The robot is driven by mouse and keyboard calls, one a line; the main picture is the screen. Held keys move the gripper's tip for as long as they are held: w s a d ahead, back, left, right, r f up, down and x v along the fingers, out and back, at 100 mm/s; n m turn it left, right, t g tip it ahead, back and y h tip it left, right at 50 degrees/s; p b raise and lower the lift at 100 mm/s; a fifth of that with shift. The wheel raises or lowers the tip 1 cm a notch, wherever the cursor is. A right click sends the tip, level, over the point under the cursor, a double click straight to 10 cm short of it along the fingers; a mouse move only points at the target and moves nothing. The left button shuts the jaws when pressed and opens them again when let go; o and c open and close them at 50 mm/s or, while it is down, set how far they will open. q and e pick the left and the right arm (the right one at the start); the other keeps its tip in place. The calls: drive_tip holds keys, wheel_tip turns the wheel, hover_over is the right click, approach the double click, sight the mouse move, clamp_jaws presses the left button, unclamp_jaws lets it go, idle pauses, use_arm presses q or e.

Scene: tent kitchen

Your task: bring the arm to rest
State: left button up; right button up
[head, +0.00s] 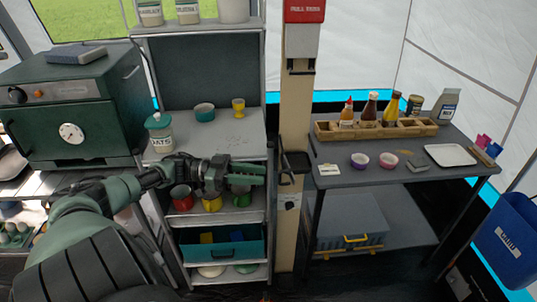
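My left arm comes in from the lower left and reaches across in front of the shelf unit. My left gripper (256,174) points right, in front of the shelf with the mugs. Its green fingers lie close together and I see no object between them; whether a gap is left I cannot tell. It overlaps the green mug (241,197) in the picture, and I cannot tell the distance between them. My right gripper is not in view.
A red mug (181,197) and a yellow mug (212,204) stand behind the gripper. A dates jar (160,132), teal bowl (204,112) and yellow cup (238,107) stand above. A post (296,120) and side table (340,180) are to the right, a green oven (70,105) left.

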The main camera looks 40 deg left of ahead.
use_arm(q)
drive_tip(key=shift+v, duration=1.2)
drive_tip(key=shift+w, duration=0.1)
